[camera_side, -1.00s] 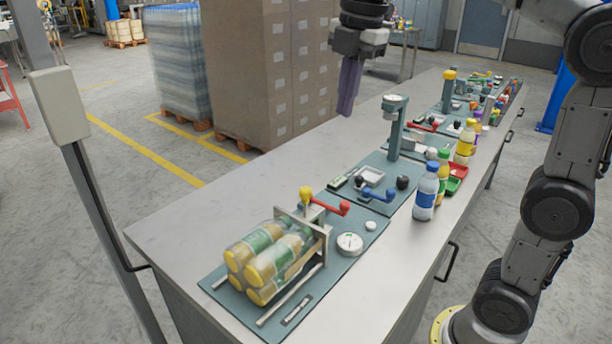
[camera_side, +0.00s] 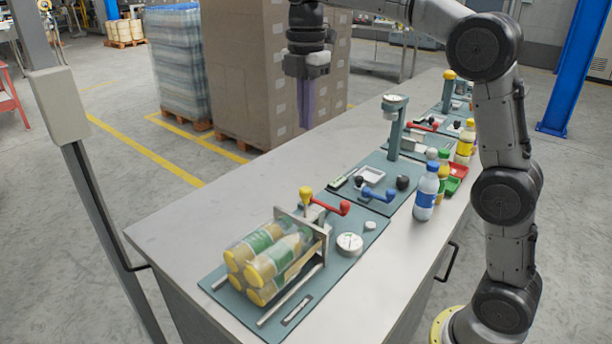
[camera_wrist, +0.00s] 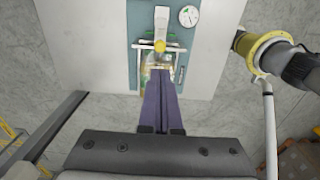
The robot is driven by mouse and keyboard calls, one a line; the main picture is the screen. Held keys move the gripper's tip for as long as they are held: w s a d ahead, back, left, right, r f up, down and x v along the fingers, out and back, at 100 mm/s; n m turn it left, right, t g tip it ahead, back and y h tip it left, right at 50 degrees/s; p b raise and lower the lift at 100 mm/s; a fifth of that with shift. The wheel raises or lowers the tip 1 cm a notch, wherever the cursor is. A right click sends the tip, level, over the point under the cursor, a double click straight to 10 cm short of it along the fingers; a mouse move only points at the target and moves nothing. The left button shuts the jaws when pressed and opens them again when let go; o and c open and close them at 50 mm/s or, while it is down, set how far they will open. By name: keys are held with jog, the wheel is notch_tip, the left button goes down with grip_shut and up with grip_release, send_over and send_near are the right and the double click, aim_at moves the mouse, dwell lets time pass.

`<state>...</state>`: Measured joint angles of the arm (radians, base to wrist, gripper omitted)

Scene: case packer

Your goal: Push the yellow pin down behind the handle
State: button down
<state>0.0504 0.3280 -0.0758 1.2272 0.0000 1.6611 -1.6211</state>
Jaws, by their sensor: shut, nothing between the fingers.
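The yellow pin (camera_side: 305,193) has a round knob and stands upright on the clamp fixture at the near end of the bench in the side view. The red handle (camera_side: 335,207) sits just right of it. A metal plate (camera_side: 305,232) below them stands against clear bottles with yellow caps (camera_side: 265,262). My gripper (camera_side: 306,126) is shut and empty, its purple fingers pointing down, well above and behind the fixture in the picture.
A round dial (camera_side: 349,243) lies right of the fixture and shows in the wrist view (camera_wrist: 188,16). A blue lever (camera_side: 378,193), a teal press stand (camera_side: 396,128) and a blue-capped bottle (camera_side: 426,192) stand farther along. The bench left of the fixtures (camera_side: 215,200) is clear.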

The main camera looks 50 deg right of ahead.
aim_at(306, 189)
notch_tip(306, 189, down, 14)
jog(key=shift+r, duration=0.1)
dwell(0.4)
jog(key=shift+s+f, duration=0.1)
jog(key=shift+f, duration=2)
notch_tip(306, 189, up, 15)
jog(key=shift+f, duration=0.15)
